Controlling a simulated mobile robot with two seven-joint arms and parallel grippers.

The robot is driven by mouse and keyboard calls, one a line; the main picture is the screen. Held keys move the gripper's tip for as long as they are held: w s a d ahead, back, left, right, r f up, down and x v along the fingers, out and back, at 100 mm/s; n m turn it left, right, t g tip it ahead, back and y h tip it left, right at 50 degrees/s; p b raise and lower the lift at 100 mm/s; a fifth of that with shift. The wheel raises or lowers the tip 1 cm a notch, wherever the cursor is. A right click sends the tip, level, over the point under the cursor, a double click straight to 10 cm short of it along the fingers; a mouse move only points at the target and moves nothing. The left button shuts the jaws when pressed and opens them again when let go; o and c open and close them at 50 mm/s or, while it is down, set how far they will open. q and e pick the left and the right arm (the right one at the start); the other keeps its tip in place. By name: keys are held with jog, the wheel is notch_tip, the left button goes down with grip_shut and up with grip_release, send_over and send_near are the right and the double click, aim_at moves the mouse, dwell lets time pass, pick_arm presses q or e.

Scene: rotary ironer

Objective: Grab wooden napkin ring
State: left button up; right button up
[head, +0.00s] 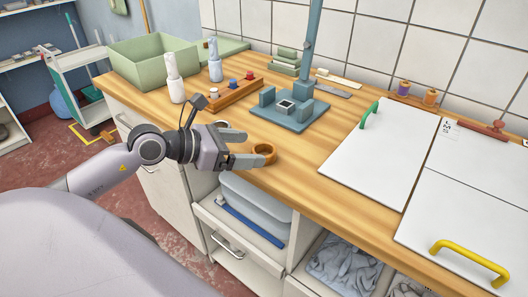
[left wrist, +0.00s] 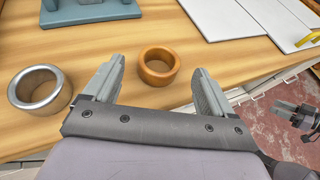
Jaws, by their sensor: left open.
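The wooden napkin ring (head: 268,147) lies flat on the wooden counter near its front edge. My left gripper (head: 250,147) is open beside it, with one fingertip overlapping the ring in the head view. In the left wrist view the ring (left wrist: 156,80) shows between and ahead of the two spread fingers of the left gripper (left wrist: 160,68), apparently without contact. What looks like part of my right gripper (left wrist: 297,112) shows at the right edge of the left wrist view; its jaws are unclear.
A silver metal ring (left wrist: 57,101) lies left of my left gripper, mostly hidden in the head view. A blue-grey stand (head: 290,116) is behind the wooden ring. White panels (head: 376,160) lie to the right. Below the counter is an open drawer (head: 222,228).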

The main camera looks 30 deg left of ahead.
aim_at(273, 150)
pick_arm(q)
jog(key=shift+p+x, duration=0.45)
jog(key=shift+x, duration=2.1)
jog(key=shift+c, duration=0.3)
jog(key=c, duration=1)
